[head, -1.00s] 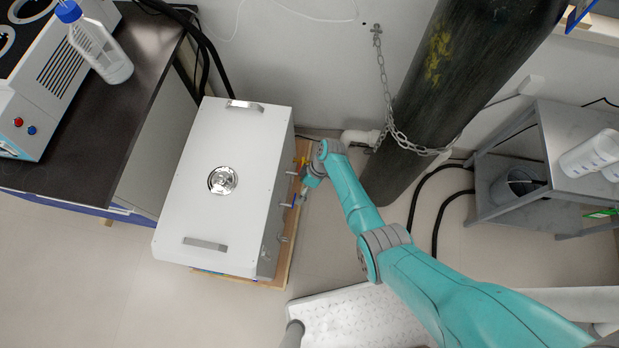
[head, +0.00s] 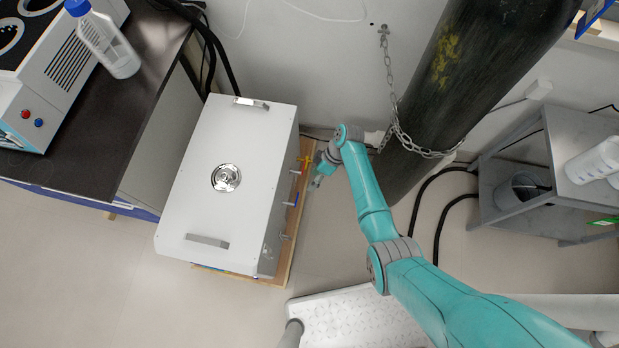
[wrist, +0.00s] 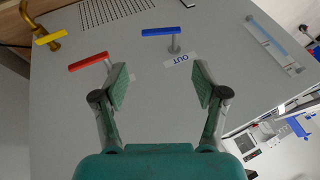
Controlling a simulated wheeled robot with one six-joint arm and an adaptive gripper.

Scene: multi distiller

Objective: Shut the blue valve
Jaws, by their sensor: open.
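The blue valve (wrist: 172,32) is a flat bar handle on a short grey stem, above a label reading "OUT". It lies crosswise in the wrist view. In the head view the blue valve (head: 295,199) shows small on the right side of the white box (head: 240,135). My gripper (wrist: 161,80) is open and empty, its two fingers apart below the blue handle in the picture. In the head view my gripper (head: 315,184) is just right of the box side, apart from the handle.
A red handle (wrist: 88,62) is close beside my left finger in the wrist view. A yellow handle (wrist: 47,39) sits on a brass pipe farther left. A dark gas cylinder (head: 440,100) with a chain stands right of the box.

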